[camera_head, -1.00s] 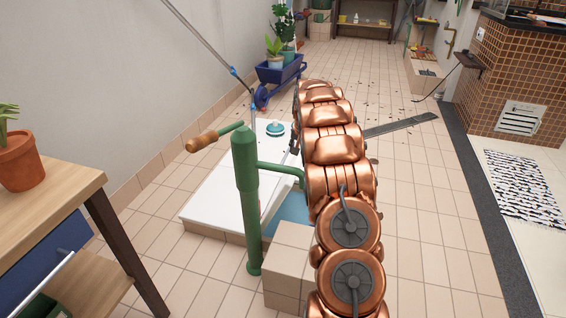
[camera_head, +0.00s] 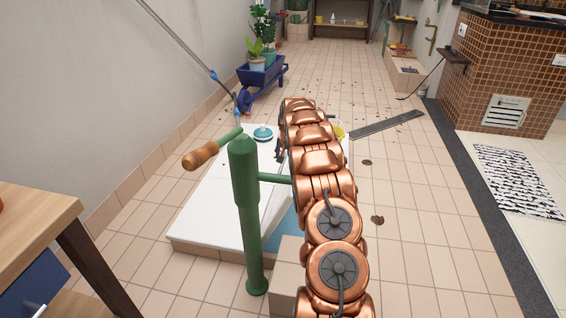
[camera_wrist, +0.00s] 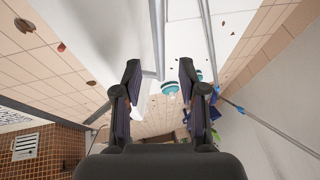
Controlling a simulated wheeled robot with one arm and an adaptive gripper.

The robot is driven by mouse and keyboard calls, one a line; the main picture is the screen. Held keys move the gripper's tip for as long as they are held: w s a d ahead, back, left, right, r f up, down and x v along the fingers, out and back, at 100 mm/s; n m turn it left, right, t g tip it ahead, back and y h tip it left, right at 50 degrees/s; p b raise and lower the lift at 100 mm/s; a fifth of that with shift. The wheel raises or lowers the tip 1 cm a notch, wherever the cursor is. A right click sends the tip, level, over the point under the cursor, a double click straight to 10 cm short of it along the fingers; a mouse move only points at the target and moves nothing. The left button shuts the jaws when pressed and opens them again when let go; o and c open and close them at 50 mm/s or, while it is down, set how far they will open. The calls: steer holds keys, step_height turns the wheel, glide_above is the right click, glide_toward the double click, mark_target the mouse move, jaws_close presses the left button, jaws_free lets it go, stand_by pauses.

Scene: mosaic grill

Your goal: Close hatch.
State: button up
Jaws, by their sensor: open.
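A low white slab (camera_head: 215,205), seemingly the hatch cover, lies on the tiled floor behind a green hand pump (camera_head: 245,200). A round teal-and-white knob (camera_head: 263,134) sits near its far end and also shows in the wrist view (camera_wrist: 169,88). A light blue area (camera_head: 284,238) shows beside the slab, partly hidden by my arm and the pump. My gripper (camera_wrist: 160,72) is open and empty above the white surface, with a grey metal bar running between its fingers in the picture; contact cannot be told. In the head view, my arm hides most of it.
The pump's wooden handle (camera_head: 201,155) sticks out left. A beige block (camera_head: 287,275) stands beside its foot. A blue planter cart (camera_head: 262,72) stands behind, and a wooden table (camera_head: 35,215) at left. A grey plank (camera_head: 388,124) lies right of the slab; floor beyond is mostly clear.

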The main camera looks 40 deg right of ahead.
steer(key=shift+b+x, duration=0.55)
steer(key=shift+x, duration=2.05)
steer(key=shift+d, duration=0.1)
jaws_close()
